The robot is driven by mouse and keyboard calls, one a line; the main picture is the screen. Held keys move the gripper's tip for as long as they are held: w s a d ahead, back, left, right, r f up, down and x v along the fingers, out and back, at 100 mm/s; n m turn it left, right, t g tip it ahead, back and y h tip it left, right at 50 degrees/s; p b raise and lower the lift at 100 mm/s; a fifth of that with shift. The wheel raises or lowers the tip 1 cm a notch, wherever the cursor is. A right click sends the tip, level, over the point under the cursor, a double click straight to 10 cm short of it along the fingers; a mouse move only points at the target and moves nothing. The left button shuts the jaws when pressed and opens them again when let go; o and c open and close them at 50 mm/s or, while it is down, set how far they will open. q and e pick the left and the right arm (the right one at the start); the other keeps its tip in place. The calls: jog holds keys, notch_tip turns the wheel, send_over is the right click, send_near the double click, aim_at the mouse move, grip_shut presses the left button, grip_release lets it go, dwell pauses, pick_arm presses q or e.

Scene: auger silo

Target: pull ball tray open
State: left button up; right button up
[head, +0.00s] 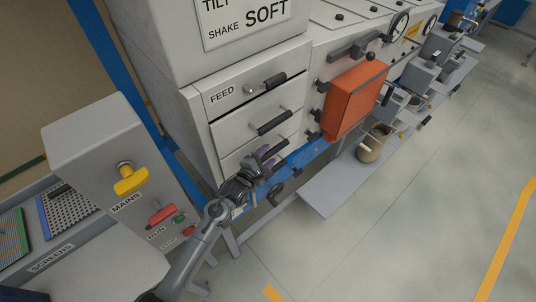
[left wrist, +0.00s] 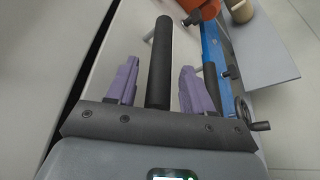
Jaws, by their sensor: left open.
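The grey cabinet has a stack of drawers. The top one, marked FEED (head: 222,96), and the middle drawer (head: 240,124) look shut. My left gripper (head: 273,155) is at the front of the lowest drawer (head: 229,165), whose label, if any, I cannot read; I cannot tell whether this is the ball tray. In the left wrist view, a black bar handle (left wrist: 159,62) lies lengthwise between the two purple fingers of my left gripper (left wrist: 159,85). The fingers are open, with a gap on each side of the bar. My right gripper is out of view.
An orange box (head: 356,99) juts out to the right of the drawers. A blue beam (head: 305,155) and a handwheel (head: 276,192) are below, near my gripper. A grey shelf (head: 335,188) and a bucket (head: 373,145) stand at right. The MAINS box (head: 100,150) is at left.

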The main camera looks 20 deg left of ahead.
pick_arm(q)
jog(key=shift+w+f, duration=0.1)
jog(key=shift+w, duration=0.5)
jog(key=shift+d, duration=0.1)
grip_shut()
